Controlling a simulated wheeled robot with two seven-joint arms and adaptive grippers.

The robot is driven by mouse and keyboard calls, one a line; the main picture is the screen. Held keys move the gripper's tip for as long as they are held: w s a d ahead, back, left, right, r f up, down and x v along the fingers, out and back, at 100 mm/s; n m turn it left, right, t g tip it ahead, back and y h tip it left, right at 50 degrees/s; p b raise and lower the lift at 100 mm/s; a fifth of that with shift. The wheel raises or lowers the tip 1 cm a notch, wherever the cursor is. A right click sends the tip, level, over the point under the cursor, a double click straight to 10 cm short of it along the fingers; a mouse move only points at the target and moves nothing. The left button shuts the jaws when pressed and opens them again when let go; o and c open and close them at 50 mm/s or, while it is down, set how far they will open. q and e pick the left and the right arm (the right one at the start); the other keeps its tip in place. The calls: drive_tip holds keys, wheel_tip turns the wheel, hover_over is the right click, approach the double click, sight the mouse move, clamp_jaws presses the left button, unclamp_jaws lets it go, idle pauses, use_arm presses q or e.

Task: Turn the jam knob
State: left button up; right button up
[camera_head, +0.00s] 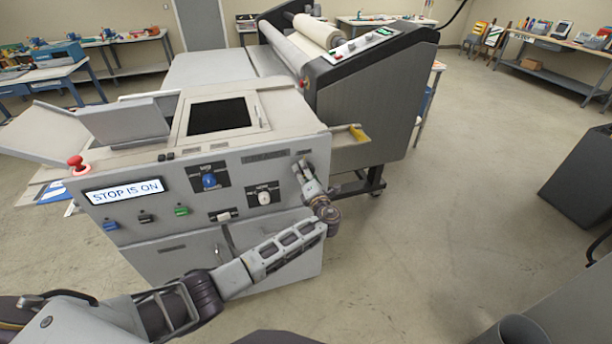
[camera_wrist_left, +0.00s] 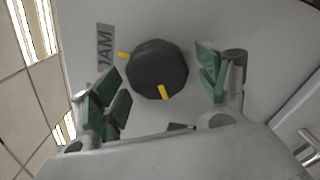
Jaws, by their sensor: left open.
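The jam knob (camera_wrist_left: 157,70) is a dark round knob on the machine's light panel, with a yellow pointer mark on its edge. A second yellow mark (camera_wrist_left: 123,55) sits on the panel at the knob's upper left, apart from the pointer. A "JAM" label (camera_wrist_left: 105,50) is beside it. My left gripper (camera_wrist_left: 155,80) is open, its green-padded fingers on either side of the knob, with gaps visible. In the head view my left gripper (camera_head: 303,166) is at the panel's upper right corner and hides the knob. My right gripper is not in view.
The machine's display (camera_head: 124,191) reads "STOP IS ON". A red stop button (camera_head: 76,163) is at its left.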

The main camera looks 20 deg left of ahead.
use_arm(q)
drive_tip(key=shift+s+d, duration=0.1)
drive_tip(key=v, duration=1.1)
drive_tip(key=shift+s+d, duration=0.2)
drive_tip(key=shift+s, duration=0.05)
